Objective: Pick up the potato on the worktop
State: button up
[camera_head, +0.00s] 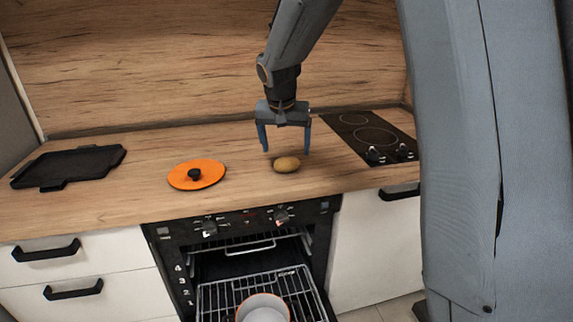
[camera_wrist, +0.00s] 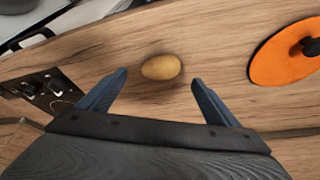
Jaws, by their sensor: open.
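A brown oval potato (camera_head: 287,164) lies on the wooden worktop (camera_head: 150,165) near its front edge, left of the hob. My gripper (camera_head: 286,150) points down with its two blue fingers spread apart, and nothing is between them. In the head view the fingertips appear just above and behind the potato. In the wrist view the potato (camera_wrist: 161,67) lies beyond the fingertips of my gripper (camera_wrist: 158,80), roughly midway between them. The exact height of the fingertips over the worktop is hard to tell.
An orange lid with a black knob (camera_head: 197,174) lies left of the potato. A black tray (camera_head: 68,166) is at the far left. A black hob (camera_head: 372,136) is on the right. Below, the oven stands open with a wire rack (camera_head: 235,294) and a pot (camera_head: 262,308).

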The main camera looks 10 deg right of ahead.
aim_at(286, 159)
jog(key=shift+w+p+x, duration=0.15)
jog(key=shift+p+x, duration=0.4)
jog(key=shift+x, duration=1.3)
jog(key=shift+w+p+x, duration=0.15)
jog(key=shift+p+x, duration=0.35)
jog(key=shift+x, duration=1.35)
jog(key=shift+r, duration=0.1)
jog(key=shift+c, duration=0.4)
jog(key=c, duration=1.1)
